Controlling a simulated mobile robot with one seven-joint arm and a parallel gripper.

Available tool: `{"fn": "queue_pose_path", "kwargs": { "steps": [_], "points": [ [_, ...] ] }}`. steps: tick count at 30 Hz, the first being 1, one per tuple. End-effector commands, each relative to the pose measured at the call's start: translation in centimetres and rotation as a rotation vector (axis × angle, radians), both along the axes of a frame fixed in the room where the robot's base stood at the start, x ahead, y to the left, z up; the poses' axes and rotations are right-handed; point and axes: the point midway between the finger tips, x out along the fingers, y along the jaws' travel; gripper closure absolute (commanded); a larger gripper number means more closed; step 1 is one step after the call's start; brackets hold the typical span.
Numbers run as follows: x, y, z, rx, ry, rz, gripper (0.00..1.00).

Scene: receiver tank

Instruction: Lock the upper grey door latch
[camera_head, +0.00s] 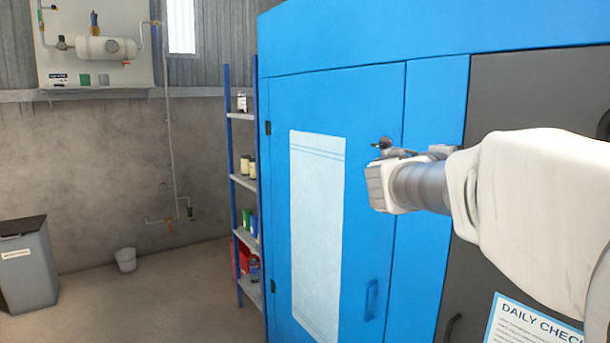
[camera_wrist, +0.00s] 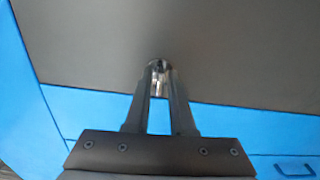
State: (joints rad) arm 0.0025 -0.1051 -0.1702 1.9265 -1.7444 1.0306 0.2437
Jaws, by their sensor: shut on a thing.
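The dark grey door (camera_head: 545,85) is at the right of the blue cabinet in the head view, and it fills the upper part of the wrist view (camera_wrist: 240,50). In the wrist view a small shiny metal piece, apparently the upper grey door latch (camera_wrist: 158,66), shows between my fingertips near the door's edge with the blue frame. My gripper (camera_wrist: 159,78) is shut on it. The fingers cover most of the latch, so its turn angle cannot be told. In the head view my arm hides this latch and my fingertips.
The blue door (camera_head: 385,100) carries a pale panel (camera_head: 317,235), a small dark latch (camera_head: 381,143) and a blue handle (camera_head: 371,300). A dark handle (camera_head: 451,328) shows low on the grey door. Shelves (camera_head: 245,181) stand left of the cabinet. The floor at the left is mostly open.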

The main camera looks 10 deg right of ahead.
Motion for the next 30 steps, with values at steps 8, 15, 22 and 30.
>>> {"fn": "queue_pose_path", "kwargs": {
  "steps": [8,15,22,30],
  "points": [
    [0.01,0.01,-0.13,0.023,-0.056,0.000,1.00],
    [0.01,0.02,-0.01,0.027,-0.063,0.000,1.00],
    [0.02,0.02,-0.01,0.026,-0.062,0.000,0.74],
    [0.03,0.01,-0.02,0.026,-0.062,0.000,0.59]
  ]
}}
